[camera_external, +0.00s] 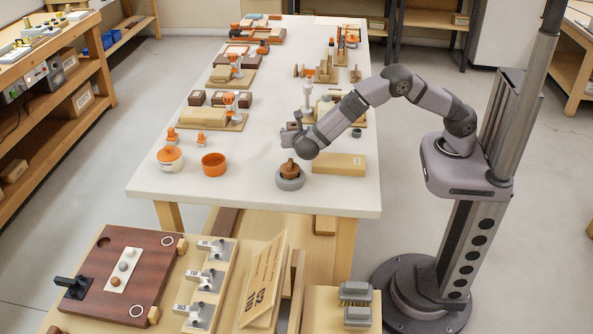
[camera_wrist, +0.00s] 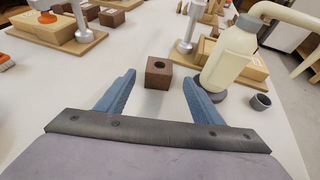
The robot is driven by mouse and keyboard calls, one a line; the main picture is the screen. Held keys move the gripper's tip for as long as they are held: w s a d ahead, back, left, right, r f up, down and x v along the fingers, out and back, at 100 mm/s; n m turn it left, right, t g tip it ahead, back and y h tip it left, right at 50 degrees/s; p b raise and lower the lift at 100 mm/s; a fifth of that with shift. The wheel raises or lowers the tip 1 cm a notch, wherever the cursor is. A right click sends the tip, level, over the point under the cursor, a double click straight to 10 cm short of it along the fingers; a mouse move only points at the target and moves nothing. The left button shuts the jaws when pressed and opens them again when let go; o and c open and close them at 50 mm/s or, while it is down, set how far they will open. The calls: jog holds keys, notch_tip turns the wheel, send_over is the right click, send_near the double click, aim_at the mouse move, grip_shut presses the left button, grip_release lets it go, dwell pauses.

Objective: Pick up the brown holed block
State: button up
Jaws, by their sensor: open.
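The brown holed block (camera_wrist: 158,74) is a small dark-brown cube with a round hole in its top. It stands on the white table in the wrist view, just ahead of my gripper (camera_wrist: 159,79) and in line with the gap between the two blue fingers. The fingers are apart, with nothing held between them. In the external view my gripper (camera_external: 295,126) is low over the table's right middle. I cannot make out the holed block there; the gripper may hide it.
Other brown blocks (camera_wrist: 112,17) lie farther back. A grey bowl with a brown piece (camera_external: 290,182) and a wooden block (camera_external: 338,164) are near the front edge.

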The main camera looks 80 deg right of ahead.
aim_at(294, 128)
jog(key=shift+p+x, duration=0.7)
jog(key=shift+x, duration=2.95)
jog(key=shift+w+a, duration=0.1)
jog(key=c, duration=1.2)
